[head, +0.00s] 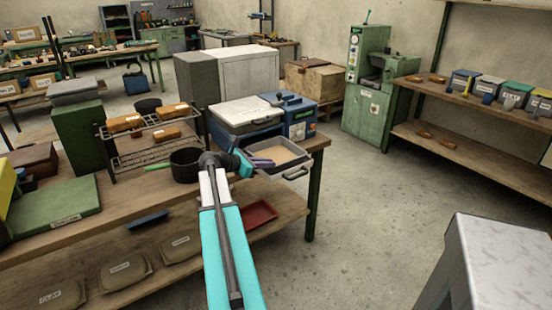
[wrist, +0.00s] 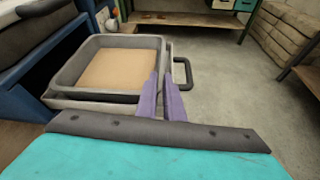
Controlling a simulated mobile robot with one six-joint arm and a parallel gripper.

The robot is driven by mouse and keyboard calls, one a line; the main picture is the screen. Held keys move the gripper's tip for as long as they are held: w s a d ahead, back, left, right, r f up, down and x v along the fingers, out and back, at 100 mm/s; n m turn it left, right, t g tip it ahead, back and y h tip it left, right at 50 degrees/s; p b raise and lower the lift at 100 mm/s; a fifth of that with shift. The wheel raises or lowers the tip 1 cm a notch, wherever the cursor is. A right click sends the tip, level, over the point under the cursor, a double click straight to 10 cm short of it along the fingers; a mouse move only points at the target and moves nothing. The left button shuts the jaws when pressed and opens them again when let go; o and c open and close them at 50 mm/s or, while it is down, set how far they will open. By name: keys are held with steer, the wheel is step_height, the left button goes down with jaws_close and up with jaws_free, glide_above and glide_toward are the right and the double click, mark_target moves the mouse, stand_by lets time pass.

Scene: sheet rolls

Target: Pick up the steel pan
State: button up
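The steel pan (head: 280,152) is a grey rectangular pan with a tan inside. In the wrist view the pan (wrist: 112,68) sits on a grey pulled-out tray with a dark handle (wrist: 184,72) on its right. My gripper (head: 262,160) is at the pan's near side in the head view. In the wrist view its two purple fingers (wrist: 162,78) stand a little apart at the pan's right wall, which runs toward the gap between them. I cannot tell whether they touch it. The finger bases are hidden by the grey wrist part.
A blue machine (head: 300,128) stands behind the tray on the wooden bench. A black pot (head: 185,166) and a wire rack (head: 150,155) with brown blocks are to the left. A red tray (head: 258,214) lies on the lower shelf. The floor (head: 380,210) to the right is clear.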

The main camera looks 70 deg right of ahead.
mark_target(287, 163)
steer(key=shift+x, duration=2.8)
steer(key=shift+p+x, duration=0.75)
steer(key=shift+x, duration=1.9)
steer(key=shift+s+a, duration=0.1)
steer(key=shift+a, duration=0.05)
steer(key=shift+c, duration=0.2)
jaws_close()
steer(key=shift+r, duration=0.2)
